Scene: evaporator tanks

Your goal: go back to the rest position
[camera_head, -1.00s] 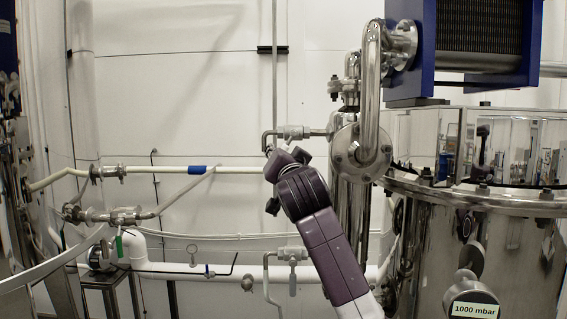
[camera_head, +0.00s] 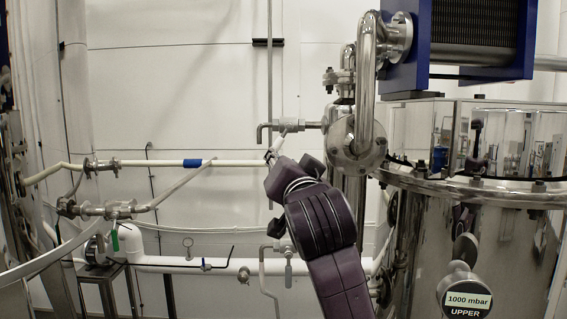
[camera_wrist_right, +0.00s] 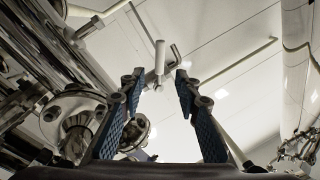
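My right arm rises from the bottom middle of the head view, and its gripper (camera_head: 272,157) is partly hidden behind the purple wrist. It appears just below a small pipe valve (camera_head: 290,124) beside the steel tank. In the right wrist view the two blue-padded fingers of the gripper (camera_wrist_right: 158,84) stand apart with nothing between the pads. A pale valve handle (camera_wrist_right: 160,60) shows beyond the fingertips, apparently apart from them. My left gripper is not in view.
A large steel tank (camera_head: 420,235) with a round gauge (camera_head: 464,296) reading 1000 mbar, UPPER, stands at the right. A bent steel pipe (camera_head: 366,70) rises beside it. White pipes (camera_head: 170,264) run along the back wall. Open space lies left of my arm.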

